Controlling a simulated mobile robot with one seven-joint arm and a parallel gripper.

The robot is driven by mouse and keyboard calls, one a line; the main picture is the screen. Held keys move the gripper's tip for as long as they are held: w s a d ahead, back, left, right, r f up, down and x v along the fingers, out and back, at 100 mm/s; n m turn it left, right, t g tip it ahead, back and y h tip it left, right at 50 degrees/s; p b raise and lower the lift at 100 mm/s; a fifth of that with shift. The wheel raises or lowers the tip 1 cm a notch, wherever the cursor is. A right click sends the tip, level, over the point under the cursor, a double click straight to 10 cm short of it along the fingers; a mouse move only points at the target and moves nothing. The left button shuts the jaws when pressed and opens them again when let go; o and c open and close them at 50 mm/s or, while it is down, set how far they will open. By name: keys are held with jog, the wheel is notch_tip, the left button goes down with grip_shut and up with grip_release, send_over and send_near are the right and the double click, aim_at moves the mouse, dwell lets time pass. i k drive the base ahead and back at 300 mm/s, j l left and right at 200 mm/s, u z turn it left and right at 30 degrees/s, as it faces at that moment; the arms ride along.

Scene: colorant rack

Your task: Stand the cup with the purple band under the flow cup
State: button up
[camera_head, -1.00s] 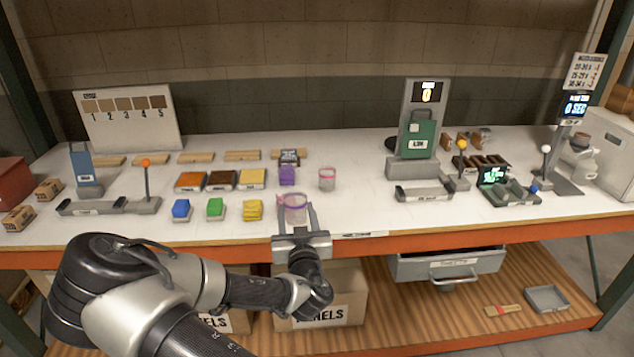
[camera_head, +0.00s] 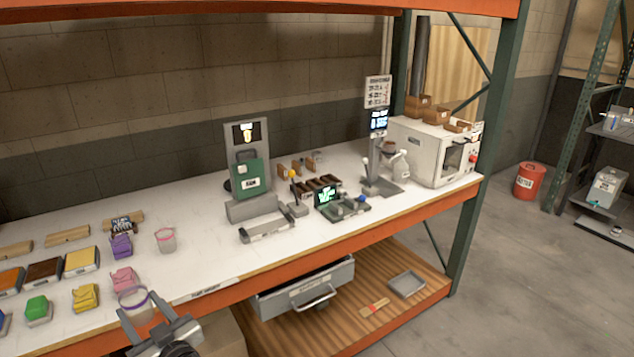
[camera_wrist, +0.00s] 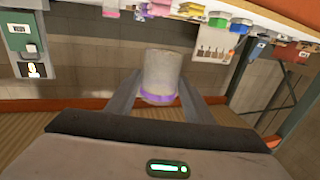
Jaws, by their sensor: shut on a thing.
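The clear cup with the purple band (camera_head: 132,300) is between the fingers of my gripper (camera_head: 141,309), at the front edge of the bench in the head view. My gripper is shut on it. In the wrist view the cup (camera_wrist: 161,70) looks whitish, with its purple band at the near end, and a finger lies on each side. The flow cup (camera_head: 389,146) is a small brownish cup on a grey stand (camera_head: 380,186) at the bench's right end, far from my gripper. The space under it is small and hard to make out.
A pink-banded cup (camera_head: 165,240) stands on the bench. Colored blocks and packets lie at left, including a pink packet (camera_head: 124,280) beside the held cup.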

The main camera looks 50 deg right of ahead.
aim_at(384, 188)
jog(key=l, duration=1.35)
jog(key=k+l, duration=0.1)
jog(key=l, duration=2.6)
jog(key=k+l, duration=0.15)
jog(key=l, duration=1.2)
jog(key=i+u, duration=0.05)
